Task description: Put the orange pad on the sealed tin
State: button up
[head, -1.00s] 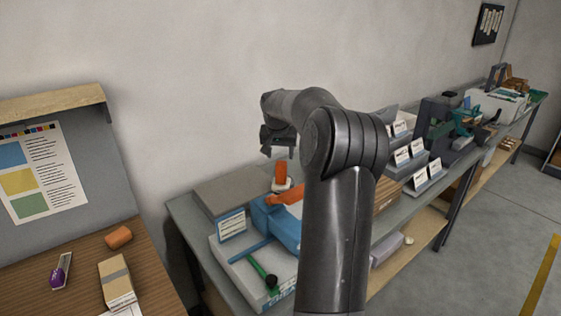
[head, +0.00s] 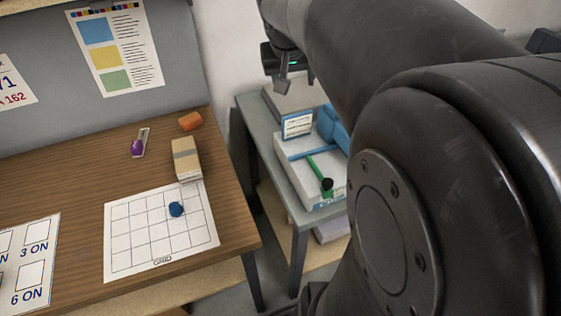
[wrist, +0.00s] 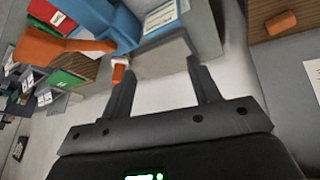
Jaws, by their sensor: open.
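An orange block-like piece with rounded edges (head: 190,121), which looks like the orange pad, lies near the back right corner of the wooden desk. It also shows at the top right of the wrist view (wrist: 281,22). My gripper (head: 287,68) is up in the air to the right of it, over the back of the grey side table. In the wrist view my gripper (wrist: 160,62) has its two fingers wide apart with nothing between them. I cannot make out a sealed tin in these views.
On the desk (head: 60,165) are a cardboard box (head: 186,159), a purple item with a tag (head: 138,146), and a grid sheet (head: 140,240) with a small blue piece (head: 176,209). The grey side table (head: 268,140) is crowded. A gap separates the two.

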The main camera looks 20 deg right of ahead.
jog(key=s+a+f+n+y, duration=0.1)
jog(key=s+a, duration=0.2)
jog(key=s, duration=0.3)
jog(key=s+a+f+n+t+y, duration=0.1)
jog(key=s+a+f, duration=0.1)
jog(key=s, duration=0.4)
jog(key=s+a+f+n+y, duration=0.1)
jog(key=s+a+f, duration=0.1)
jog(key=s+a, duration=0.3)
jog(key=shift+s+f, duration=0.25)
jog(key=shift+s, duration=0.5)
